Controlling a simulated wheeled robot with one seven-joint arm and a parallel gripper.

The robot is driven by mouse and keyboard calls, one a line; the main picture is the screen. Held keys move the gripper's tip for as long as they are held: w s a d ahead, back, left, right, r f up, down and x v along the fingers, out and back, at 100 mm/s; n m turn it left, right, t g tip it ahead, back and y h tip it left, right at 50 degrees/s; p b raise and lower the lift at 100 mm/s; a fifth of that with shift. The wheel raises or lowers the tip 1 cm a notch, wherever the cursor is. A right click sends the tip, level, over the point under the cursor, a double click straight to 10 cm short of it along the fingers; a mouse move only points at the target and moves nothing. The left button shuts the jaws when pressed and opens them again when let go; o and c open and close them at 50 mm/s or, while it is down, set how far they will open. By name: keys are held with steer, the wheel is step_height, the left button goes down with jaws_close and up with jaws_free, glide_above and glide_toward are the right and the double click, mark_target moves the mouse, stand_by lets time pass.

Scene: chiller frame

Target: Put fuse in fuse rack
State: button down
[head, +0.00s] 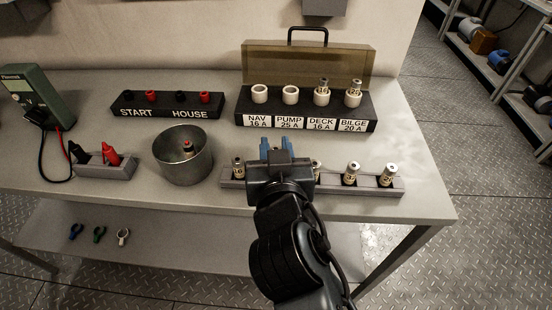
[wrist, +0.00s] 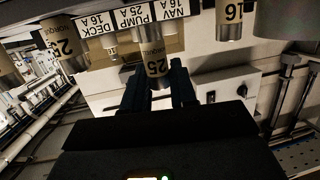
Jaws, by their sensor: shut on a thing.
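My gripper (head: 277,148) is over the grey rack (head: 225,186) at the table's front edge. In the wrist view its dark fingers (wrist: 159,88) are shut on a fuse marked 25 (wrist: 157,66). In the head view my arm hides this fuse, so I cannot tell whether it is seated or raised. Other fuses stand upright in the grey rack, one (head: 238,168) left of my gripper, others (head: 351,173) to its right. The black fuse block (head: 243,120) behind has white NAV (head: 260,94) and PUMP (head: 290,95) sockets, both empty. Its DECK and BILGE sockets hold fuses.
A metal cup (head: 185,163) with an item inside stands left of the rack. The START/HOUSE block (head: 165,112), a meter (head: 37,95) and a probe holder (head: 104,170) are farther left. The block's brown lid (head: 310,62) stands open. Bare table lies between block and rack.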

steer(key=shift+f, duration=1.45)
steer(key=shift+f, duration=0.1)
steer(key=shift+f, duration=0.1)
steer(key=c, duration=0.9)
jaws_free()
steer(key=shift+r, duration=0.2)
steer(key=b+v, duration=0.1)
steer(key=v, duration=1.1)
steer(key=shift+b, duration=0.3)
steer(key=shift+d, duration=0.1)
